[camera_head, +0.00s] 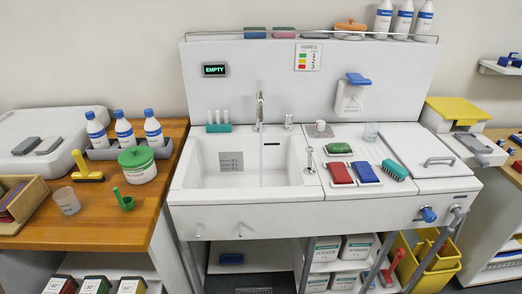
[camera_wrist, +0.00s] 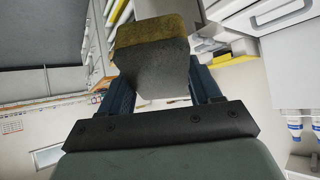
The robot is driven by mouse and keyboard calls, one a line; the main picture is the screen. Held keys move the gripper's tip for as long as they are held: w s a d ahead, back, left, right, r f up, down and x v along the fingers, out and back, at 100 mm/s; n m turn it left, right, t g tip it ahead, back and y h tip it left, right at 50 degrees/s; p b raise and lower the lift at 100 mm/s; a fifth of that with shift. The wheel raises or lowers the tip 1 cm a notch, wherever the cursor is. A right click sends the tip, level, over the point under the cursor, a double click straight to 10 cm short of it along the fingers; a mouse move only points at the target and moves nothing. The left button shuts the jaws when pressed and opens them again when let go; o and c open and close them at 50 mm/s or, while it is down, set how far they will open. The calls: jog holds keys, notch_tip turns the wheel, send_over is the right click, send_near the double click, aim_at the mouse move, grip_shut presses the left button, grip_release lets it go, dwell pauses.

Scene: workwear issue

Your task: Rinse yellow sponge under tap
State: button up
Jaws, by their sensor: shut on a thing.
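In the wrist view, my gripper (camera_wrist: 157,82) is shut on the yellow sponge (camera_wrist: 155,32), which has a dull yellow layer and a grey layer. The sponge sits between the two dark blue fingers. Neither my gripper nor the held sponge shows in the head view. There the tap (camera_head: 260,108) stands at the back of the white sink (camera_head: 207,172). A thin blue stream of water (camera_head: 261,160) falls from the tap into the basin. The sponge's place relative to the stream cannot be told.
Red (camera_head: 340,174) and blue (camera_head: 364,172) blocks, a green block (camera_head: 339,148) and a teal brush (camera_head: 395,170) lie right of the basin. A teal rack (camera_head: 219,128) stands on the sink's back edge. Bottles (camera_head: 125,133) stand on the left wooden counter.

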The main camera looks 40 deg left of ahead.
jog(key=s+d+r, duration=0.3)
jog(key=shift+d+r, duration=0.35)
jog(key=shift+r, duration=0.05)
dwell(0.7)
